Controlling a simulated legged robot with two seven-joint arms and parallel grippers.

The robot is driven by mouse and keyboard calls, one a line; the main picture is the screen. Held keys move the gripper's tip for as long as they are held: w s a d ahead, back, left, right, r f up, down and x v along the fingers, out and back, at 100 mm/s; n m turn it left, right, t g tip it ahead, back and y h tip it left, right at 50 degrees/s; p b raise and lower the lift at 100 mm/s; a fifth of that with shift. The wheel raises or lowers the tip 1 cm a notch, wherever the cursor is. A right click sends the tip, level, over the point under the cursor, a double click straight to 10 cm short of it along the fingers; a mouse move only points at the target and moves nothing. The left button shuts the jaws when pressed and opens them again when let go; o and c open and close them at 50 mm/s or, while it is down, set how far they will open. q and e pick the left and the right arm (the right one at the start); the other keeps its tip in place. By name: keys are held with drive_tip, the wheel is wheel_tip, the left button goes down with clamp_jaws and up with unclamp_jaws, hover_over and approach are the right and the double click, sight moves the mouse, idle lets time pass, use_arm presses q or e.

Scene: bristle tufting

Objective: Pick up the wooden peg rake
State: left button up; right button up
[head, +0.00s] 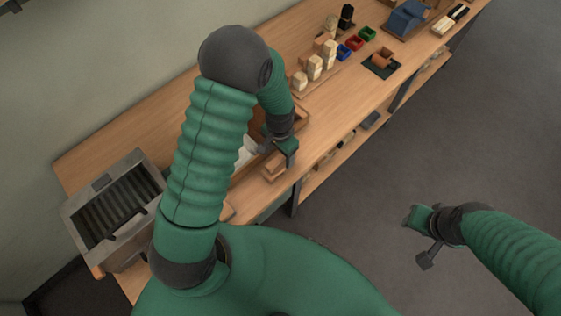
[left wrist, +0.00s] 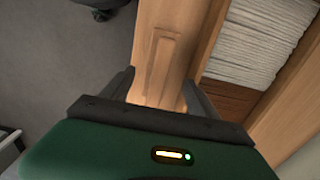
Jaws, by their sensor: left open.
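A pale wooden piece that looks like the peg rake (left wrist: 161,65) lies on the bench in the left wrist view, a narrow block with a raised edge. It lies ahead of my left gripper (left wrist: 160,88), whose two fingers are spread wide on either side of its near end. In the head view a wooden piece (head: 272,168) shows just below my left gripper (head: 277,151), partly covered by it. No pegs can be made out. My left gripper is open and empty. My right gripper (head: 416,238) hangs over the floor, clear of the bench; its jaw state is unclear.
A wooden tray (left wrist: 270,108) with white bristle material (left wrist: 256,40) lies right beside the piece. On the bench (head: 335,107) are a metal slatted box (head: 112,206), pale blocks (head: 315,66), small coloured bins (head: 354,42) and a blue machine (head: 406,18). A lower shelf holds more items.

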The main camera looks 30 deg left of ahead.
use_arm(q)
wheel_tip(320, 180, down, 4)
drive_tip(key=shift+s+f+p, duration=0.15)
drive_tip(key=shift+f+p, duration=0.05)
drive_tip(key=shift+p, duration=0.25)
drive_tip(key=shift+d+f, duration=0.1)
drive_tip(key=shift+f, duration=0.15)
drive_tip(key=shift+r, duration=0.1)
drive_tip(key=c, duration=0.5)
clamp_jaws()
